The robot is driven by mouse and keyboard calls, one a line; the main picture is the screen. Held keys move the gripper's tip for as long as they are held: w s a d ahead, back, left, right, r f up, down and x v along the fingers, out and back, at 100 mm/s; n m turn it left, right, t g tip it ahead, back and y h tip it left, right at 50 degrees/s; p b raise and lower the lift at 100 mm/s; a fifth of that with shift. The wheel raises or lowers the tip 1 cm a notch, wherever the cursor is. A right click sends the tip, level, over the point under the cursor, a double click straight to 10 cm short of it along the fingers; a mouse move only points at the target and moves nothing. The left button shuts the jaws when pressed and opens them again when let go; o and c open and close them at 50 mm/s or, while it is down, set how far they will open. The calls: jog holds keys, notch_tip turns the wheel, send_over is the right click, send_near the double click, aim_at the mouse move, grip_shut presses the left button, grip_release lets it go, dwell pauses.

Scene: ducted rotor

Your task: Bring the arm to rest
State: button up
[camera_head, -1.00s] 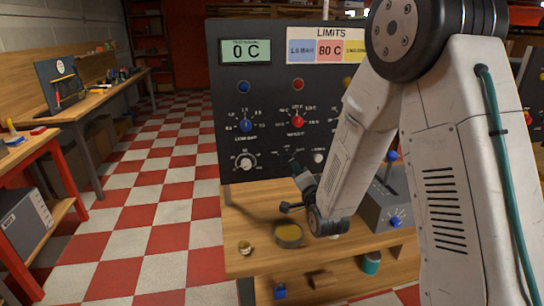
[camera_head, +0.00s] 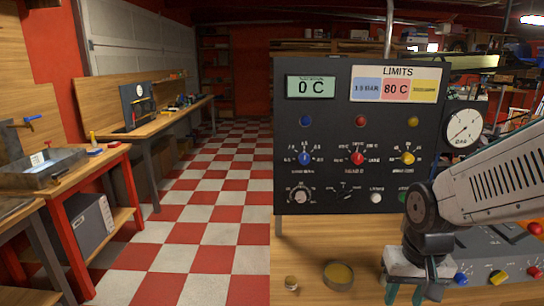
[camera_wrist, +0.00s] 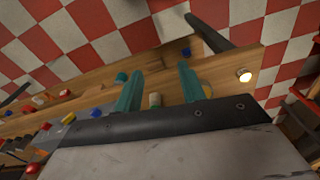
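My arm (camera_head: 495,190) reaches in from the right edge in the head view, bent downward at the wrist. My gripper (camera_head: 405,294) points down over the wooden bench, in front of the black control panel (camera_head: 330,140). Its teal fingers also show in the wrist view (camera_wrist: 160,70), spread apart with a clear gap. A small pale cylinder (camera_wrist: 155,100) appears between them, seemingly beyond the fingers and not gripped. The fingertips are cut near the bottom of the head view.
A grey control box (camera_head: 490,262) with coloured knobs lies to the right. A pressure gauge (camera_head: 463,129) is above my wrist. The checkered floor (camera_head: 205,230) at left is clear.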

jog(key=s+d+r+n, duration=0.1)
jog(key=s+r, duration=1)
jog(key=s, duration=0.2)
jog(key=shift+r+t, duration=0.2)
jog(key=shift+t, duration=0.1)
jog(key=shift+d, duration=0.1)
jog(key=shift+c, duration=0.4)
dwell(0.8)
